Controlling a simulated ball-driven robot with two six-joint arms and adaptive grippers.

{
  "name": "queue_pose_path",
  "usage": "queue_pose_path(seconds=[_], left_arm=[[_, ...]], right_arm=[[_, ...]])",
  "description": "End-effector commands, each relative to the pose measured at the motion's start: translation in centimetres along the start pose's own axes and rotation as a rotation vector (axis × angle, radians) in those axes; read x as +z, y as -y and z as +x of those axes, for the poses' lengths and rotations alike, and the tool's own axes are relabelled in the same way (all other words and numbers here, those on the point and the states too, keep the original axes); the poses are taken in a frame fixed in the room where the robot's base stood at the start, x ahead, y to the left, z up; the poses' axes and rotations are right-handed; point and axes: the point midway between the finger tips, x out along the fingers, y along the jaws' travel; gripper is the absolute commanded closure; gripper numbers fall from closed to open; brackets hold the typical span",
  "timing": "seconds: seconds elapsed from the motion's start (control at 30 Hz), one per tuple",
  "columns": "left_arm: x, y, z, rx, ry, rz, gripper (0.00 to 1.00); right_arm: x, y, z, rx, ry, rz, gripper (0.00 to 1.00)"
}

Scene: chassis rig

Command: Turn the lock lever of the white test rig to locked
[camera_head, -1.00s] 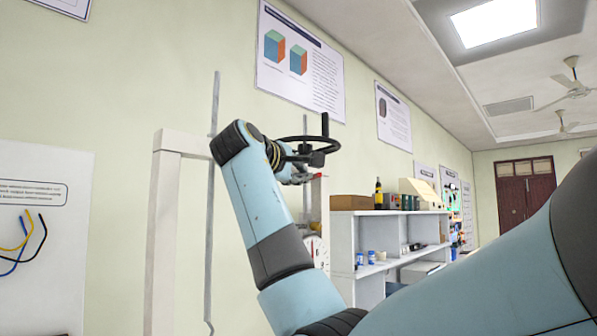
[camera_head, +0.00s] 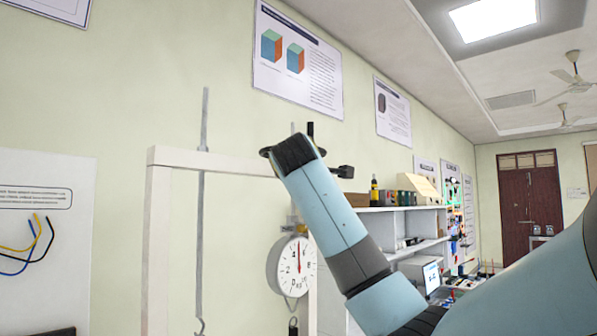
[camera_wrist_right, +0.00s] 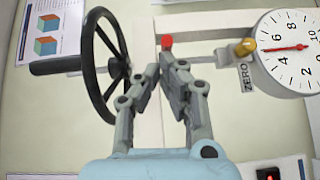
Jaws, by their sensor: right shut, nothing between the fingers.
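The white rig's frame (camera_head: 158,225) stands against the wall in the head view. A red-tipped part (camera_wrist_right: 167,41), perhaps the lock lever, shows just beyond my right gripper's fingertips in the right wrist view; contact cannot be told. My right gripper (camera_wrist_right: 167,60) is shut and empty, beside the black handwheel (camera_wrist_right: 118,45). In the head view my right arm hides the gripper and most of the wheel. My left gripper is not in view.
A round white dial (camera_head: 291,266) hangs on the rig below my right wrist. A brass knob (camera_wrist_right: 243,46) sits at the dial's edge by a ZERO label (camera_wrist_right: 246,78). A hook rod (camera_head: 201,230) hangs at the left. White shelves (camera_head: 385,225) stand behind my arm.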

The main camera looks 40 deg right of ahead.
Motion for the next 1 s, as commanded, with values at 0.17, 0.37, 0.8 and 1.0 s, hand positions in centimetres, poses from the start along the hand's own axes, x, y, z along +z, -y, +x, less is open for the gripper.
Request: queue_pose_path(seconds=[0.17,0.37,0.8,1.0], left_arm=[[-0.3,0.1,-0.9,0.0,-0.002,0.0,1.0],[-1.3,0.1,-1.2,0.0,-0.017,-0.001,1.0],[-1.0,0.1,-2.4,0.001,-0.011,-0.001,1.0],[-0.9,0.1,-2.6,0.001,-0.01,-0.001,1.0]], right_arm=[[1.8,-0.3,0.7,-0.003,-0.161,-0.019,1.0],[3.1,-0.2,1.6,-0.015,-0.339,-0.027,1.0],[4.4,-0.3,3.1,-0.026,-0.529,-0.023,1.0],[4.6,-0.3,3.5,-0.025,-0.528,-0.023,1.0]])
